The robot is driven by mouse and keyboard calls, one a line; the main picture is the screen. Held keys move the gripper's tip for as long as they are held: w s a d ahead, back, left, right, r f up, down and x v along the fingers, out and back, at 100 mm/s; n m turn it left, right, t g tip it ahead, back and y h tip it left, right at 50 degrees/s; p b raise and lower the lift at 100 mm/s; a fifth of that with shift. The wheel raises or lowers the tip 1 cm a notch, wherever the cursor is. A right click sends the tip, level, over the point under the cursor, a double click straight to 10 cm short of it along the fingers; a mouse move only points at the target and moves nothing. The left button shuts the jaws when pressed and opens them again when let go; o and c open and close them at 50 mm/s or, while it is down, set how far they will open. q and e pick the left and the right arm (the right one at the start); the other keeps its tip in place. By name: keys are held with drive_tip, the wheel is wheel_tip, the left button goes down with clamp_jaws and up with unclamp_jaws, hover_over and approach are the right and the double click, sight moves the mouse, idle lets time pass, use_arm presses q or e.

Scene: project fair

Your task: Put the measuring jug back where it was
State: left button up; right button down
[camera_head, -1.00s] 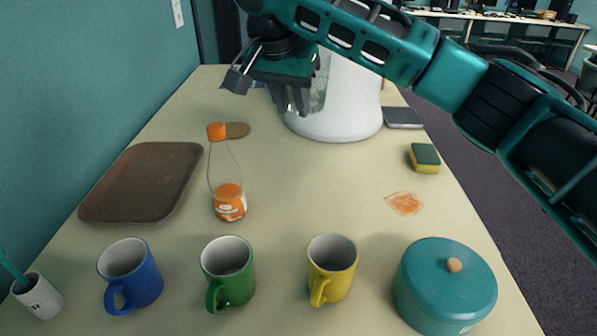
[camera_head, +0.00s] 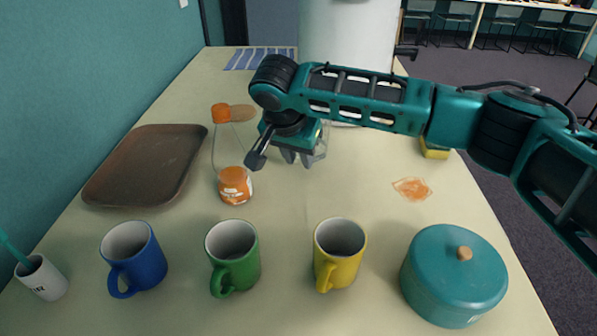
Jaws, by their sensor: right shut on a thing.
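The measuring jug (camera_head: 320,151) is clear and mostly hidden behind my right gripper and forearm; only part of its see-through wall shows. My right gripper (camera_head: 298,159) points down over the middle of the table and is shut on the jug. I cannot tell whether the jug's base touches the table. My left gripper is not in view.
A bottle with orange cap (camera_head: 235,184) stands just left of the gripper, by a brown tray (camera_head: 100,190). Blue (camera_head: 148,272), green (camera_head: 245,270) and yellow (camera_head: 345,270) mugs and a teal pot (camera_head: 440,290) line the front. An orange spill (camera_head: 412,188) lies right. A white cylinder (camera_head: 345,40) stands behind.

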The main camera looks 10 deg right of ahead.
wheel_tip(320, 180, down, 4)
drive_tip(key=shift+f, duration=0.2)
drive_tip(key=c, duration=0.9)
unclamp_jaws()
drive_tip(key=v, duration=1.2)
drive_tip(key=shift+s, duration=0.15)
